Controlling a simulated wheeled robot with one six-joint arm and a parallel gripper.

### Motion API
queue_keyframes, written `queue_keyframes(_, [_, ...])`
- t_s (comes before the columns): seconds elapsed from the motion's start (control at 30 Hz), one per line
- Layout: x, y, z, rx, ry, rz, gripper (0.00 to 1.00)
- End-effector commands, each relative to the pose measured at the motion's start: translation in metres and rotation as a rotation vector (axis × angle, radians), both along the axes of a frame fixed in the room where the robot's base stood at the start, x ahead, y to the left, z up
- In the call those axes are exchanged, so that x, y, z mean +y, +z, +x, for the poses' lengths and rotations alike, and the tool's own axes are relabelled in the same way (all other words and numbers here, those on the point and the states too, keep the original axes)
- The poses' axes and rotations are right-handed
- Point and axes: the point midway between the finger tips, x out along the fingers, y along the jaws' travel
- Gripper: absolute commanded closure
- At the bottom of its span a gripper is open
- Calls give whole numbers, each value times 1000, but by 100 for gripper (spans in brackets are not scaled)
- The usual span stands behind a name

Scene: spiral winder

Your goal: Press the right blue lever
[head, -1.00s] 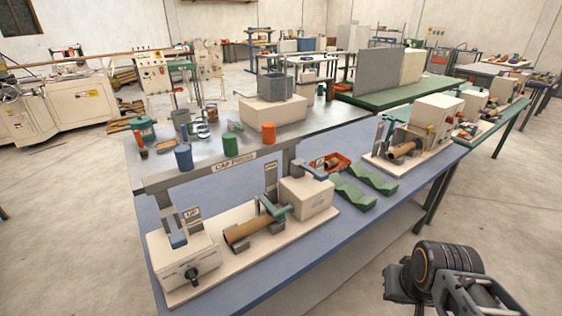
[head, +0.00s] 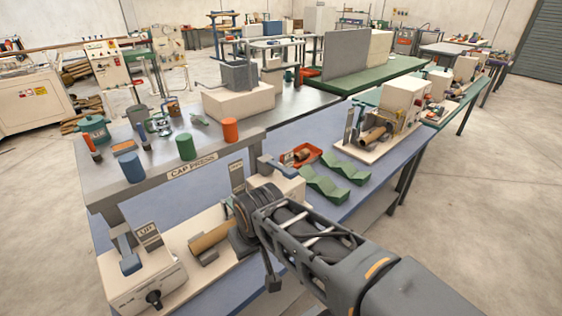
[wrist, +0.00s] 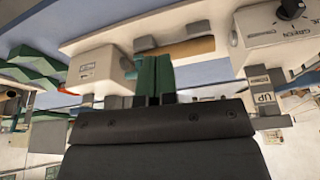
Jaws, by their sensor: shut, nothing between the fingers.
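The right blue lever (head: 276,168) slopes on top of the right white box (head: 290,185) of the near winder, beside an upright label plate (head: 237,176). A second blue lever (head: 129,256) is on the left white box (head: 140,285). My gripper (wrist: 156,72) shows two green fingers pressed together and empty in the wrist view. In the head view my dark wrist is in front of the right box, left of and below the right lever, with no contact visible. My wrist hides part of the box and the end of the brown tube (head: 210,237). The right lever is not clearly identifiable in the wrist view.
A grey raised shelf (head: 170,172) with cups stands behind the winder. A second winder station (head: 405,100) is at the back right.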

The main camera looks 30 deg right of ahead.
Motion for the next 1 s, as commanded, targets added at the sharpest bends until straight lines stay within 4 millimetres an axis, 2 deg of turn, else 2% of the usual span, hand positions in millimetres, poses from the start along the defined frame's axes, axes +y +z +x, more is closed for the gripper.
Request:
queue_keyframes(0.2, [-2,4,4,2,-1,-1,100])
queue_keyframes(0.27, [-7,13,11,7,-3,-3,100])
queue_keyframes(0.37, [-20,39,36,20,3,-10,100])
queue_keyframes(0.5, [-65,83,83,50,18,-17,100])
queue_keyframes(0.7, [-146,131,133,78,61,-14,100])
queue_keyframes(0.8, [-183,144,147,84,84,-12,100])
queue_keyframes(0.9, [-211,153,154,83,103,-10,100])
queue_keyframes(1.0, [-230,158,157,84,117,-10,100])
